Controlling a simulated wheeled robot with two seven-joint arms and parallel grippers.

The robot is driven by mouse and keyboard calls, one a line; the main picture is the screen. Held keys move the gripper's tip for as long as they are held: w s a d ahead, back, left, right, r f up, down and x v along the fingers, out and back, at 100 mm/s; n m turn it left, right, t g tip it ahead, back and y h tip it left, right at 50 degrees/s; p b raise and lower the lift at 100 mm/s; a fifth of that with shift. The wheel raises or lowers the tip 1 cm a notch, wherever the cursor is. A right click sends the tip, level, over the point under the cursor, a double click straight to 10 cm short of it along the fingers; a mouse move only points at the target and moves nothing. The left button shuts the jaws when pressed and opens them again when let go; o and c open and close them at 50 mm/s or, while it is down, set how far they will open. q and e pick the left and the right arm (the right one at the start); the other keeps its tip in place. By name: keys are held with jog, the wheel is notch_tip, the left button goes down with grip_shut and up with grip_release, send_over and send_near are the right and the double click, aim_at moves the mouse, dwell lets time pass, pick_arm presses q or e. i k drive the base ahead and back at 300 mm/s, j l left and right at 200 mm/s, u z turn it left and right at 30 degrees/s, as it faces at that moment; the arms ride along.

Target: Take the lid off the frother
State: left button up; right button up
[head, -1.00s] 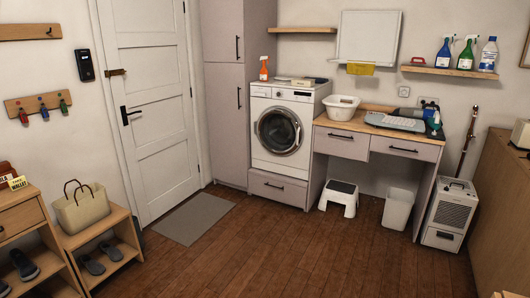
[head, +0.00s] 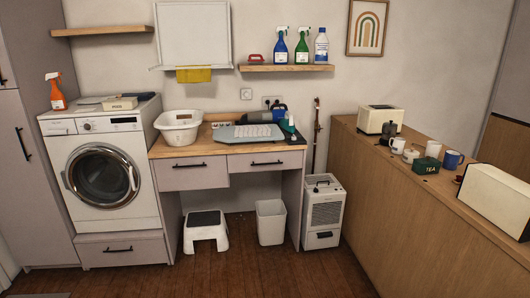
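I cannot pick out the frother or its lid for certain in the head view. Small kitchen things stand on the long wooden counter (head: 375,185) at the right. Among them are a dark grey pot-like thing (head: 388,131), a white cup-like thing (head: 397,146), another white vessel (head: 433,149) and a blue mug (head: 452,159). They are too small to tell whether any of them is the frother. Neither of my grippers is in view.
A cream toaster (head: 378,119), a green tea tin (head: 426,166) and a cream box (head: 496,201) share the counter. A dehumidifier (head: 322,212), a bin (head: 271,222) and a step stool (head: 205,232) stand along the wall. The wooden floor (head: 265,272) in front is open.

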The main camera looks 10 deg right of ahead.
aim_at(390, 124)
jog(key=i+l+z, duration=0.15)
jog(key=i+z, duration=0.15)
jog(key=i, duration=0.2)
jog(key=i+z, duration=0.3)
jog(key=i, duration=0.2)
jog(key=i+z, duration=0.3)
jog(key=i, duration=0.25)
jog(key=i+j+z, duration=0.35)
jog(key=i, duration=0.15)
jog(key=i+j+z, duration=0.3)
jog(key=i, duration=0.2)
jog(key=l, duration=0.1)
